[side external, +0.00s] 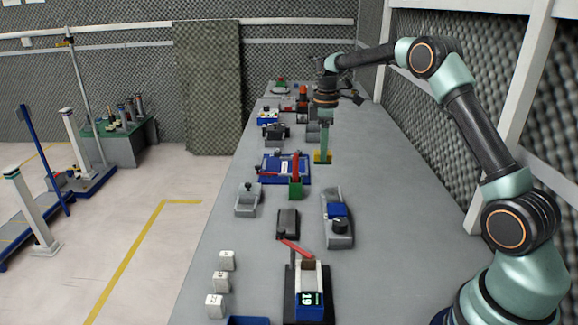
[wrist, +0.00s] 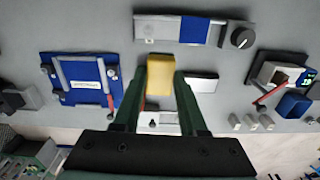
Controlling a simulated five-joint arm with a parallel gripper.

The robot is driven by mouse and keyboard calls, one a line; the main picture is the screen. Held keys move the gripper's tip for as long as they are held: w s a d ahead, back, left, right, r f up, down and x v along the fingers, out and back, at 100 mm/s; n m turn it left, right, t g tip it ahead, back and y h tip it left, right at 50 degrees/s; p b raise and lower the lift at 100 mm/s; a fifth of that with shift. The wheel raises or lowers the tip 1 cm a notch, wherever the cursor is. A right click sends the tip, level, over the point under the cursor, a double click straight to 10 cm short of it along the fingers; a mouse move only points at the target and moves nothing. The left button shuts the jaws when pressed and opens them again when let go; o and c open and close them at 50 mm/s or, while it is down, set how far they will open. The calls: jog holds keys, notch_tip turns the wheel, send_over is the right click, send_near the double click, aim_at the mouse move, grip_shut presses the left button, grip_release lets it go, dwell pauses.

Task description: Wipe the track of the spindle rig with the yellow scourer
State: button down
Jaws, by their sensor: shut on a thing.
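My gripper (side external: 323,151) is shut on the yellow scourer (side external: 322,157), over the middle of the bench. In the wrist view the scourer (wrist: 160,75) is a yellow block between my two green fingers (wrist: 160,64). A blue plate rig (side external: 272,168) with grey rails and a pale label is left of the scourer; it also shows in the wrist view (wrist: 88,98). A grey unit (side external: 341,240) with a blue block and black knob is nearer the side camera; it is upper right in the wrist view (wrist: 155,30). I cannot tell which is the spindle rig, or the scourer's height.
A green block with a red upright (side external: 296,188) stands near the blue rig. A grey tray (side external: 246,208), a dark box (side external: 288,223) and a red-levered device with a display (side external: 309,300) lie nearer. White blocks (side external: 221,282) line the left edge. Bare bench lies right.

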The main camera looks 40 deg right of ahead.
jog(key=shift+w+d+f+n, duration=0.2)
jog(key=shift+d+f+n, duration=0.25)
jog(key=shift+d+f, duration=1.1)
jog(key=shift+w+d+f+n, duration=0.25)
jog(key=shift+d+f+n, duration=0.25)
jog(key=shift+f, duration=1.95)
jog(key=shift+w+d+f+n, duration=0.2)
jog(key=shift+d+f+n, duration=0.25)
jog(key=shift+d+f, duration=1.1)
jog(key=shift+s+a+f, duration=0.15)
jog(key=shift+a+f, duration=0.45)
jog(key=shift+a, duration=0.1)
jog(key=shift+s+a+f, duration=0.1)
jog(key=shift+s+a, duration=1.05)
jog(key=shift+s, duration=0.05)
jog(key=shift+w+d, duration=1.45)
notch_tip(320, 180, up, 8)
jog(key=shift+a, duration=0.1)
